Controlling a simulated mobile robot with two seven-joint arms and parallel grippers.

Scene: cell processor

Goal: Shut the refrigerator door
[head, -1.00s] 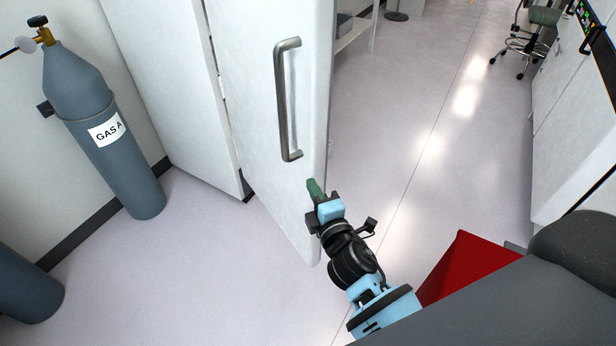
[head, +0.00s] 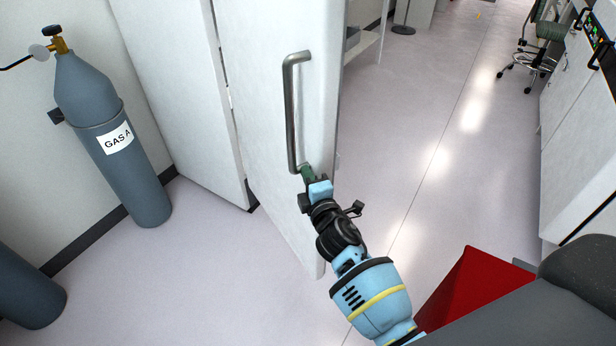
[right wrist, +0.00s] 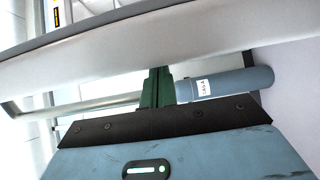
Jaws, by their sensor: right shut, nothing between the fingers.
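The white refrigerator door (head: 260,120) stands open in the head view, its outer face with a vertical metal handle (head: 290,110) towards me. Its free edge is on the right. The white body panel (head: 175,90) meets it on the left. My right gripper (head: 307,174) has green fingers, shut and empty, at the lower end of the handle; I cannot tell whether they touch it. In the right wrist view the shut fingers (right wrist: 157,88) point up towards a pale door surface (right wrist: 180,45), and a metal bar (right wrist: 85,107) runs to their left. My left gripper is out of view.
A grey gas cylinder (head: 115,145) stands against the left wall, with another (head: 25,290) at the lower left. A red object (head: 470,290) is at the lower right. White cabinets (head: 580,130) and a stool (head: 535,55) are on the right. The floor between is clear.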

